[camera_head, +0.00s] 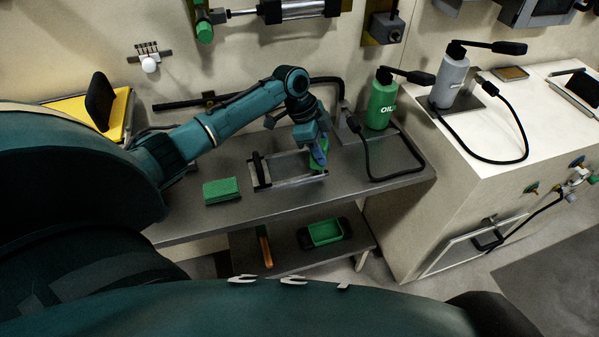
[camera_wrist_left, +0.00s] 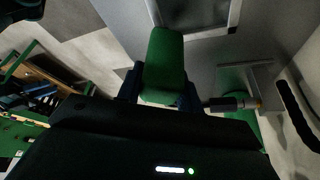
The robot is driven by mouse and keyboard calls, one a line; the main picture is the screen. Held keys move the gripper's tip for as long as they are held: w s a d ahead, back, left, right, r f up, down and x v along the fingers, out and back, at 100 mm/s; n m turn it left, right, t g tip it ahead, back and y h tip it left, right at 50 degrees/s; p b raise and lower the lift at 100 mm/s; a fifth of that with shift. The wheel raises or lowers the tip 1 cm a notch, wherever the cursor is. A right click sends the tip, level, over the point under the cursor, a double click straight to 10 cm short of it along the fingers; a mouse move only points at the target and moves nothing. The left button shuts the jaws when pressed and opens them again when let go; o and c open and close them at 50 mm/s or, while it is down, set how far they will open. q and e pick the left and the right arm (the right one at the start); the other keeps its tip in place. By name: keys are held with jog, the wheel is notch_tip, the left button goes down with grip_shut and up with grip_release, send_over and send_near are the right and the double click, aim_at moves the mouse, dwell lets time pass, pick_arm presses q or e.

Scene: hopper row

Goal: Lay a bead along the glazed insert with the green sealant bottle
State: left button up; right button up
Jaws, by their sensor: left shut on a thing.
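My left gripper (camera_head: 317,158) is shut on a plain green rounded body, which I take to be the green sealant bottle (camera_head: 321,150). It also shows between the fingers in the left wrist view (camera_wrist_left: 163,62). Its tip is not clear in either view. The glazed insert (camera_head: 288,182), a pale-framed pane with a dark handle at its left end, lies on the grey bench. The gripper is over its right end; I cannot tell whether the bottle touches it. Part of the frame shows at the top of the left wrist view (camera_wrist_left: 232,17). My right gripper is not in view.
A green block (camera_head: 222,190) lies left of the insert. A green OIL bottle (camera_head: 381,104) with a black hose stands behind right, and a grey bottle (camera_head: 450,82) on the white cabinet (camera_head: 430,175). A green tray (camera_head: 325,232) sits on the lower shelf.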

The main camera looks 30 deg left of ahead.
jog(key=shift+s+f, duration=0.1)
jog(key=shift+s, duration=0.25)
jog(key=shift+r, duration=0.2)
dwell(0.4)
pick_arm(q)
jog(key=shift+f, duration=0.1)
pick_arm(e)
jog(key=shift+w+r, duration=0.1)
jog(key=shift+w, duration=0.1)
pick_arm(q)
jog(key=shift+s, duration=0.1)
jog(key=shift+s+a+p, duration=0.15)
jog(key=shift+p, duration=0.35)
jog(key=shift+s+a+p, duration=0.5)
jog(key=shift+s+a, duration=0.4)
jog(key=shift+s, duration=0.1)
jog(key=shift+s+a, duration=0.4)
jog(key=shift+s, duration=0.15)
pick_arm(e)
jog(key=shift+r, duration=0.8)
pick_arm(q)
jog(key=shift+a, duration=0.15)
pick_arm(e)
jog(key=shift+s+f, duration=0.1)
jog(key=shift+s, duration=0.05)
